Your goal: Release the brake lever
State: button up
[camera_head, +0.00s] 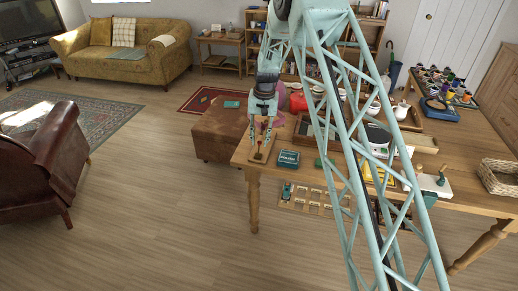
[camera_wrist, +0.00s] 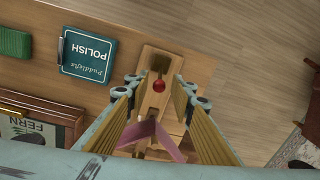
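A wooden block with a lever-like bar and a small red knob (camera_wrist: 158,86) lies at the table's left end. The block (camera_wrist: 152,62) also shows in the head view (camera_head: 260,157), below my gripper (camera_head: 262,140). In the wrist view my gripper (camera_wrist: 158,82) has its two fingers apart, one on each side of the bar and knob. Nothing is seen gripped. I cannot tell whether the fingers touch the wood or how high they are above it. A pink folded strip (camera_wrist: 158,138) crosses the near part of the block, whose lower end is hidden by my gripper.
A teal polish tin (camera_head: 288,159) stands right of the block; a green block (camera_head: 325,163) lies beyond it. A framed fern box (camera_wrist: 42,122) is close by. A brown ottoman (camera_head: 218,130) is left of the table (camera_head: 243,158). Open floor lies left and in front.

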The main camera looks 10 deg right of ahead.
aim_at(259, 143)
jog(key=shift+a+f, duration=0.2)
jog(key=shift+f, duration=2.1)
grip_shut()
